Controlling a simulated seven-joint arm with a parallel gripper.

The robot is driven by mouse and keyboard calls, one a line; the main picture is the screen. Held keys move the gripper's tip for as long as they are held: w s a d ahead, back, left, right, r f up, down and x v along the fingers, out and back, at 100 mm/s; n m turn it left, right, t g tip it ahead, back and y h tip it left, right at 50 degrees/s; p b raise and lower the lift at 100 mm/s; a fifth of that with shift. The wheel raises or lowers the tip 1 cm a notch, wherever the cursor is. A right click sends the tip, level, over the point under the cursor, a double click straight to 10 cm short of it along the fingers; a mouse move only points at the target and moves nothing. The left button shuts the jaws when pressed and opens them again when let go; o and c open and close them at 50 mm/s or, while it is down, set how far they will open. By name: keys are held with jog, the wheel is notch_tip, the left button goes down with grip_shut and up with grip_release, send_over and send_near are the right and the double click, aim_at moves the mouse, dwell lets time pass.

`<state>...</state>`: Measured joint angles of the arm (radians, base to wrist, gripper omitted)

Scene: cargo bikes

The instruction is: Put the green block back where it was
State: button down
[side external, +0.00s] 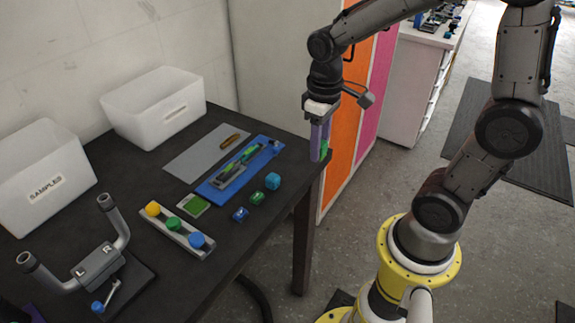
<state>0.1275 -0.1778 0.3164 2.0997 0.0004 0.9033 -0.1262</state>
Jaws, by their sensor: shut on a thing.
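My gripper (320,150) hangs at the right end of the dark table, at or just past its corner. It is shut on a green block (324,150), of which only a part shows between and beside the fingers. The rest of the block is hidden. On the table, a dark green block (257,197) sits between a dark blue block (240,214) and a light blue block (273,181). I cannot tell from this view which spot the held block came from.
A blue mat (215,190) with tools, a grey mat (185,165), a tray (160,230) with yellow, green and blue knobs, a handlebar (97,262) and two white bins (45,215) (155,130) occupy the table (225,280). An orange and pink cabinet (350,110) stands behind my gripper.

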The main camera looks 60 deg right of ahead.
jog(key=w+f, duration=0.2)
jog(key=w, duration=0.2)
send_over(288, 174)
notch_tip(288, 174, down, 6)
jog(key=shift+r, duration=0.25)
jog(key=shift+f, duration=1.65)
jog(key=shift+f, duration=0.15)
jog(key=c, duration=0.5)
grip_release()
